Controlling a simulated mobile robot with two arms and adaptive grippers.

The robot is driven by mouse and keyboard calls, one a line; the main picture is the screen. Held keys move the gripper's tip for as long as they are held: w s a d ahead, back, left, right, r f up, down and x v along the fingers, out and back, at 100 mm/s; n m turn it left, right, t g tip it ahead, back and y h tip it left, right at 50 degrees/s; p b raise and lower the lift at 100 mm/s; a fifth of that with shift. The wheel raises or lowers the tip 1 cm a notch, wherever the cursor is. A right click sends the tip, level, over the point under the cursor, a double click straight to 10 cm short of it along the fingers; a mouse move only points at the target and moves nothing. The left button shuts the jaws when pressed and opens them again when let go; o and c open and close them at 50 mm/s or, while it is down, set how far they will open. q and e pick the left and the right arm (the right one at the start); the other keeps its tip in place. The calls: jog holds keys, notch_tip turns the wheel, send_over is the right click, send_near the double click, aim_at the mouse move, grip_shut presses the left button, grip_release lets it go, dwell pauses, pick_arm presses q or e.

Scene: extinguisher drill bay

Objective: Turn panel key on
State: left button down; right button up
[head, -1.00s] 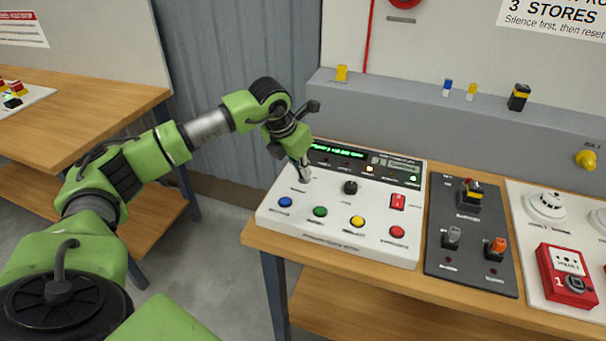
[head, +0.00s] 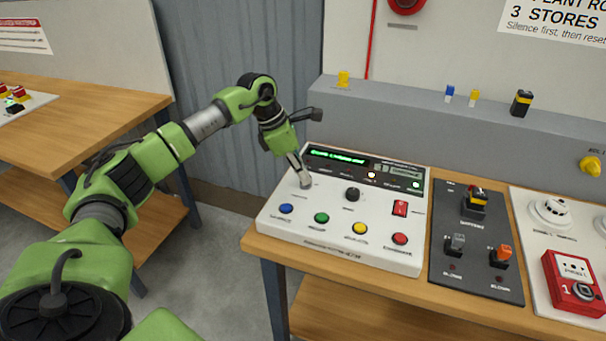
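The white control panel (head: 335,238) sits on the wooden bench, with a lit green display (head: 338,157) across its back. The panel key (head: 306,183) is at the panel's upper left, small and mostly covered by my fingers. My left gripper (head: 302,174) reaches down to it from the back left, its fingers close together and seemingly shut on the key. The key's exact angle is hard to make out. A green lamp (head: 416,184) glows at the right of the display strip, and a whitish lamp (head: 371,175) shows left of it. My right gripper is not in view.
The panel also carries a black knob (head: 352,194), a red rocker switch (head: 400,208) and a front row of coloured buttons. A dark board (head: 477,262) with switches and a red call point (head: 573,283) stand to the right. A grey ledge (head: 410,112) runs behind.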

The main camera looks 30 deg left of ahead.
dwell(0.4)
pick_arm(q)
jog(key=c, duration=2.3)
grip_release()
jog(key=v, duration=1.2)
jog(key=shift+w, duration=0.15)
